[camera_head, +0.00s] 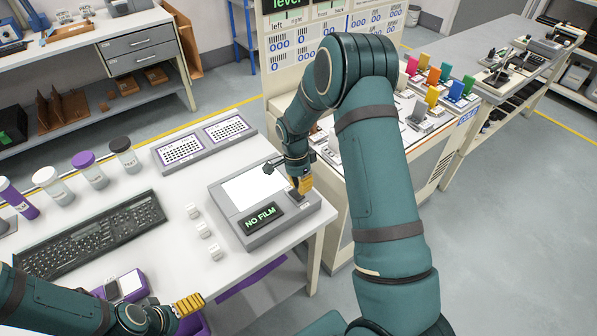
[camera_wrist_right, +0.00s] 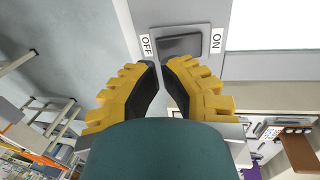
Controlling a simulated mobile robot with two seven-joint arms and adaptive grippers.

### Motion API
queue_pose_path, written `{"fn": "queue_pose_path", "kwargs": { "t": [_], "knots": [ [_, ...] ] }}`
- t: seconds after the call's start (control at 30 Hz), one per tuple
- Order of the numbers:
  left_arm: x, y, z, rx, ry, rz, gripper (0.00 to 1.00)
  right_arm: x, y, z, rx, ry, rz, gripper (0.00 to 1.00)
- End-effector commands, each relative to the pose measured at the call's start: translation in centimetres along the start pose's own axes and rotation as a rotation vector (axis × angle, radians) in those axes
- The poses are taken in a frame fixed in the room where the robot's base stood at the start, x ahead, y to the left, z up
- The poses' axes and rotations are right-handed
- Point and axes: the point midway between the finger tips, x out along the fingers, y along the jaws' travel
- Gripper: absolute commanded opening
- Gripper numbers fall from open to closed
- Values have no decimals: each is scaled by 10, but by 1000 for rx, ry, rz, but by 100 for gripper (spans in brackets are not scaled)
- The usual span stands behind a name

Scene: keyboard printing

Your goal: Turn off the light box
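The light box (camera_head: 222,214) is a grey unit on the white table, with a bright white panel (camera_head: 252,187) and a dark display reading "NO FILM" (camera_head: 262,216) in green. In the right wrist view, its dark rocker switch (camera_wrist_right: 182,46) sits between an OFF label (camera_wrist_right: 146,45) and an ON label (camera_wrist_right: 216,41). My right gripper (camera_wrist_right: 161,66) has its yellow fingertips together, empty, just in front of the switch on the OFF side; contact cannot be told. It also shows at the light box's right end in the head view (camera_head: 304,186). My left gripper (camera_head: 190,304) is low at the front; its finger gap is hidden.
A black keyboard (camera_head: 92,234), small white blocks (camera_head: 203,230) and lidded jars (camera_head: 90,170) stand left of the light box. A grey double key panel (camera_head: 205,142) lies behind it. A purple device (camera_head: 122,287) is beside my left gripper. The table's edge is close on the right.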

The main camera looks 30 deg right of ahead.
Motion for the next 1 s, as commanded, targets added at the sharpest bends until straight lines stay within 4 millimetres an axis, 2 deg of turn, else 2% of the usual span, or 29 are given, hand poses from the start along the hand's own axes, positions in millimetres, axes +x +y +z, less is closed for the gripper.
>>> {"fn": "queue_pose_path", "kwargs": {
  "t": [0.1, 0.23, 0.7, 1.0],
  "knots": [
    [0, 0, 0, 0, 0, 0, 100, 17, 0, 0, 1, -2, 2, 0],
    [1, 0, 0, 0, 0, 0, 100, 27, 0, 0, 1, 0, 0, 0],
    [2, 0, 0, 0, 0, 0, 100, 32, 0, 0, 0, 0, -5, 0],
    [29, -10, 6, 2, -6, -4, 100, 47, 2, 1, 1, -2, -159, 0]
  ]
}}
